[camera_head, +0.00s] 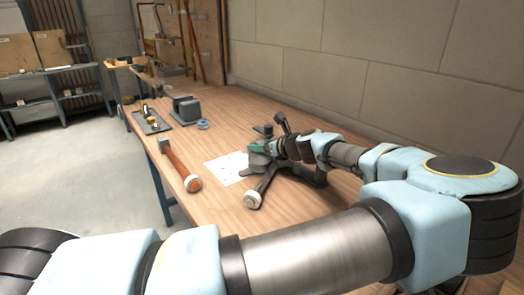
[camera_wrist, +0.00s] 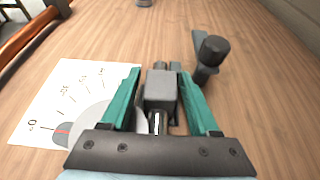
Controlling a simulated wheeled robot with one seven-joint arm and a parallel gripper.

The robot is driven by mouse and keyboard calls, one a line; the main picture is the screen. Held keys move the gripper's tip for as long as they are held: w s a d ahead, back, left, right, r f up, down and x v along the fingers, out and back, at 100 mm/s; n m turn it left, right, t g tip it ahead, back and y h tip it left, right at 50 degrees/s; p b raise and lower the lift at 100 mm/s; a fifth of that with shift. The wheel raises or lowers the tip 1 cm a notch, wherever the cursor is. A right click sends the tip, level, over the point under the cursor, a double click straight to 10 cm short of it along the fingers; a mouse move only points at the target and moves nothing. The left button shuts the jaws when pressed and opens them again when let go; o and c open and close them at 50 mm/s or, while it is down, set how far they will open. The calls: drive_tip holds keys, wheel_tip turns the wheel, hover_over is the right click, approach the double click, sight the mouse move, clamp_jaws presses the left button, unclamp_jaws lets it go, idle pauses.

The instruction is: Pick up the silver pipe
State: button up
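My gripper (camera_wrist: 159,72) has its two green fingers spread wide apart, over a dark grey pipe bender (camera_wrist: 160,92). A short shiny silver piece, seemingly the silver pipe (camera_wrist: 157,123), shows between the fingers near the palm. The bender's grey block lies between the fingers, and I cannot tell whether they touch it. In the head view my gripper (camera_head: 262,148) is low over the bender, whose white-tipped handle (camera_head: 253,200) points toward the front. The silver pipe is hidden there by the gripper and bender.
A white angle sheet (camera_head: 226,168) lies under the bender. An orange-handled tool (camera_head: 180,166) lies to its left near the table edge. A dark tray (camera_head: 151,121) with brass fittings, a grey box (camera_head: 186,110) and a blue ring (camera_head: 203,124) stand farther back. A wall borders the right side.

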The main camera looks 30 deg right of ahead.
clamp_jaws()
drive_tip(key=shift+r, duration=0.1)
idle(0.6)
